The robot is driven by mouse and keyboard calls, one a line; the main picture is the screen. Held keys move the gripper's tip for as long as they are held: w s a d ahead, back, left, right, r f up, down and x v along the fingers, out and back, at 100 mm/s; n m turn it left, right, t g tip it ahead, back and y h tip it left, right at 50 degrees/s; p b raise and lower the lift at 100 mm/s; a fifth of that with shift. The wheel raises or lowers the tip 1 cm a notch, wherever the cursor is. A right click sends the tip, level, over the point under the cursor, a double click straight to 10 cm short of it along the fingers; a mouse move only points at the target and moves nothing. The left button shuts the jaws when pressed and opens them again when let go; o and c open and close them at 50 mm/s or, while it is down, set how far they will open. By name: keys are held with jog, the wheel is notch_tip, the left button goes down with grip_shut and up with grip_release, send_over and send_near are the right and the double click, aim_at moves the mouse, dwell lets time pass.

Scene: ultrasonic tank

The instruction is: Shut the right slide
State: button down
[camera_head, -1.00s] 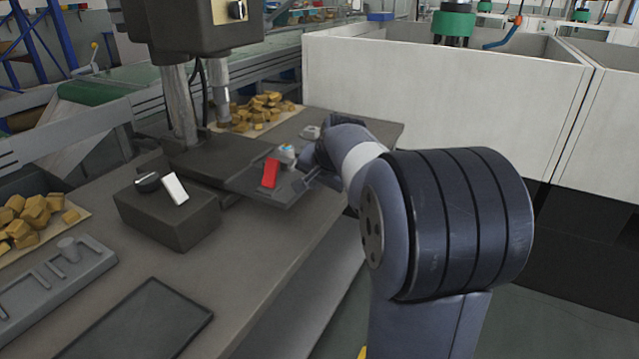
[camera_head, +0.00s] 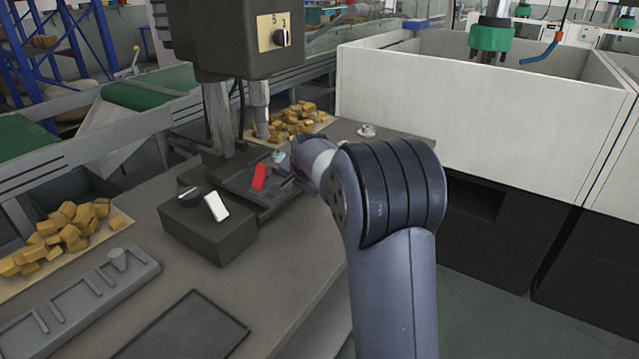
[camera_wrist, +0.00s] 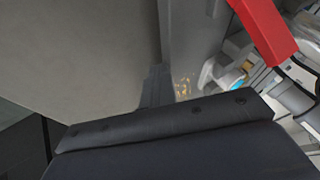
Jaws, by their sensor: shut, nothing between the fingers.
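A dark slide plate (camera_head: 238,189) sticks out from under the press, toward the bench's front edge, in the head view. A red upright block (camera_head: 259,177) stands on it; it also shows at top right in the wrist view (camera_wrist: 262,28). I cannot tell how far the slide is out. My gripper (camera_head: 287,183) is at the slide's right side, by the red block, partly hidden by my arm. In the wrist view my gripper's dark body fills the bottom, and its narrow grey fingers (camera_wrist: 157,82) are together and empty, close to a grey edge. Contact is unclear.
A grey slotted tray (camera_head: 75,300) and yellow-brown pieces (camera_head: 70,235) lie further left. A white tank (camera_head: 480,120) stands right, behind my arm.

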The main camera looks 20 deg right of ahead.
aim_at(281, 182)
jog(key=w+a+p, duration=0.1)
jog(key=w, duration=0.1)
jog(key=w+a+p, duration=0.1)
jog(key=w+a, duration=0.1)
jog(key=shift+w+a, duration=0.15)
jog(key=shift+r, duration=0.1)
jog(key=shift+w+a+r, duration=0.1)
